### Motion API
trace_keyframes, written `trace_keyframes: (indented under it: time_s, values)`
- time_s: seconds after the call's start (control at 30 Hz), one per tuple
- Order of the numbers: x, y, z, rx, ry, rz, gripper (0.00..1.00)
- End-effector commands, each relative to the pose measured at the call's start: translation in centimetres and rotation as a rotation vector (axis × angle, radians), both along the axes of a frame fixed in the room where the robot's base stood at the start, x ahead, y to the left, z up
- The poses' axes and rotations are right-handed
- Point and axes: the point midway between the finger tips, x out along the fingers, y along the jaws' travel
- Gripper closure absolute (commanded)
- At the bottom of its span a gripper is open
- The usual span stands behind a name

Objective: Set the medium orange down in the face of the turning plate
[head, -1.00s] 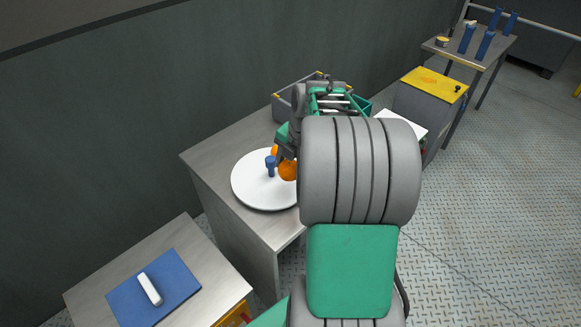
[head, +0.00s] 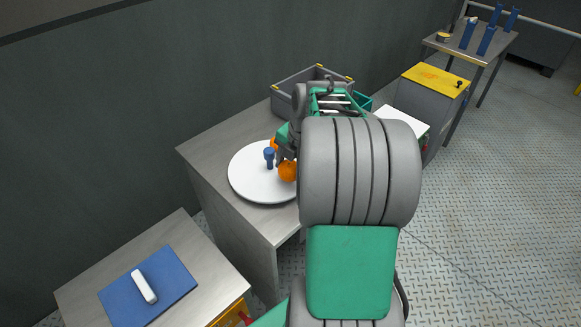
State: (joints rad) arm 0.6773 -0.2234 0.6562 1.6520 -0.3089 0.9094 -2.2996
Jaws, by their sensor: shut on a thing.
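The turning plate (head: 246,184) is a white round disc lying on the grey table, with a blue upright peg (head: 269,159) near its middle. My gripper (head: 287,158) is over the right part of the plate, largely hidden behind my arm. It is shut on an orange (head: 287,171), which shows just below it, in front of the peg and to its right. I cannot tell whether this orange touches the plate. Another orange (head: 275,144) shows partly behind the peg, beside my gripper. The plate's right edge is hidden by my arm.
A blue mat (head: 165,290) with a white-handled object lies on the nearer table. The plate's left side is clear.

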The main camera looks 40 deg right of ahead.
Motion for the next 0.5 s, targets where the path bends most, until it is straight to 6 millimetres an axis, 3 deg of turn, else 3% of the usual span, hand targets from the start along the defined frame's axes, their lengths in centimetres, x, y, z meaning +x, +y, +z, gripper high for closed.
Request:
trace_keyframes:
  time_s: [0.5]
  values:
    - [0.0,0.0,-1.5,0.0,0.0,0.0,0.9]
